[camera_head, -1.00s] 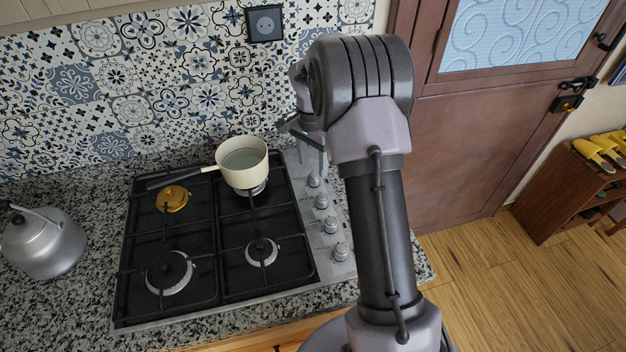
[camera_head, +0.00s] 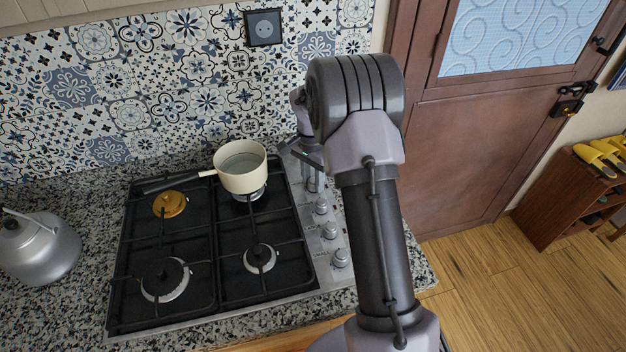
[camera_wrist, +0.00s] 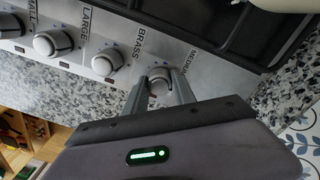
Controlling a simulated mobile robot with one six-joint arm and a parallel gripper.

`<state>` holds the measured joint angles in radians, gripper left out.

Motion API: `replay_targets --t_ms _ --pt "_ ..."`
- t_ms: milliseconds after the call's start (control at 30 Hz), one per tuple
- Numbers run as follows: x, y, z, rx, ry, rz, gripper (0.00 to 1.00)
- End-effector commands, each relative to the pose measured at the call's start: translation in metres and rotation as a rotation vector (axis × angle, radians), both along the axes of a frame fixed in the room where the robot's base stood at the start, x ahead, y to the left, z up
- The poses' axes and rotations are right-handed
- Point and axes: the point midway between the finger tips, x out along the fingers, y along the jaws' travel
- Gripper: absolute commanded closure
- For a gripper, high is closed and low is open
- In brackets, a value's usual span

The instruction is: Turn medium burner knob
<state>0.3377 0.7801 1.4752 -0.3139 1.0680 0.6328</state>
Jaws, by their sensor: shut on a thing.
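The medium burner knob (camera_wrist: 160,78) is a round silver knob at the end of the knob row, beside the label that reads "MEDIUM" in the wrist view. My gripper (camera_wrist: 160,82) has a finger on each side of this knob and is shut on it. In the head view my gripper (camera_head: 312,172) is at the far end of the control panel (camera_head: 327,262), near the back wall, and mostly hides the knob. The other knobs (camera_head: 331,230) stand in a row toward the front edge.
A cream saucepan (camera_head: 240,181) stands on the back right burner, left of my gripper. A silver kettle (camera_head: 38,250) stands on the counter at left. Black grates (camera_head: 190,255) cover the stove. The tiled wall (camera_head: 205,85) is close behind.

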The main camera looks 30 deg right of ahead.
Motion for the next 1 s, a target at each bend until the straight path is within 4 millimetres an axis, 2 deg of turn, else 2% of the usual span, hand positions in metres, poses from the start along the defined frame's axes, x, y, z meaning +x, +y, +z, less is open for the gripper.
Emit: replay_targets --t_ms 367,1000 --pt "-0.0003 0.0003 0.0025 0.000 0.001 0.143 1.00" --pt "-0.0010 0.0001 0.0024 0.000 0.000 0.709 1.00"
